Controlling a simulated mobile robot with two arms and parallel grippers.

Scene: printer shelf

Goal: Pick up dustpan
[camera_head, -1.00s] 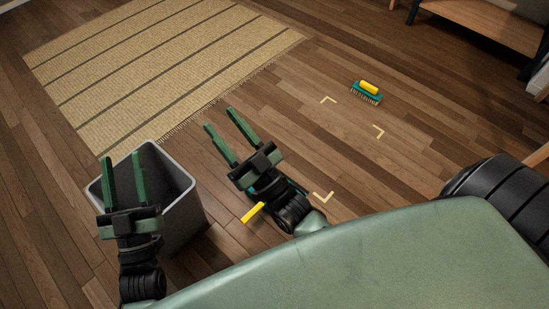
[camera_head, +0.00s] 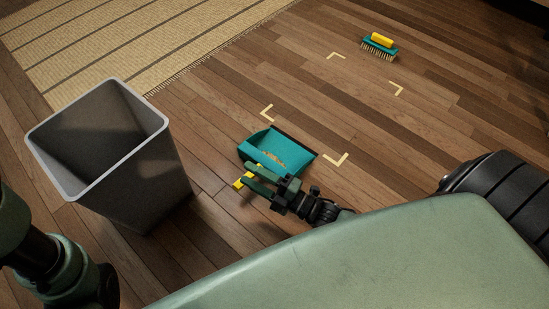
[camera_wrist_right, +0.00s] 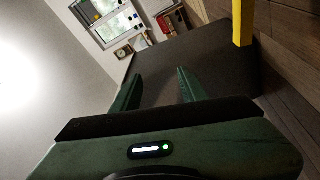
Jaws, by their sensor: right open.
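The teal dustpan (camera_head: 277,145) lies on the floor inside corner marks, with brown crumbs in its pan. Its yellow handle (camera_head: 239,184) points left toward the bin and shows at the top right of the right wrist view (camera_wrist_right: 243,22). My right gripper (camera_head: 250,176) is open and empty, with its fingers near the handle, partly covering it in the head view. In the right wrist view the handle lies to the right of the open fingers (camera_wrist_right: 157,75), not between them. My left arm shows at the lower left; its gripper is out of view.
A grey bin (camera_head: 157,185) stands left of the dustpan; its dark side seems to fill the space beyond the right fingers. A teal and yellow brush (camera_head: 380,46) lies at the upper right. A striped mat (camera_head: 120,45) covers the upper left. Floor between pan and brush is clear.

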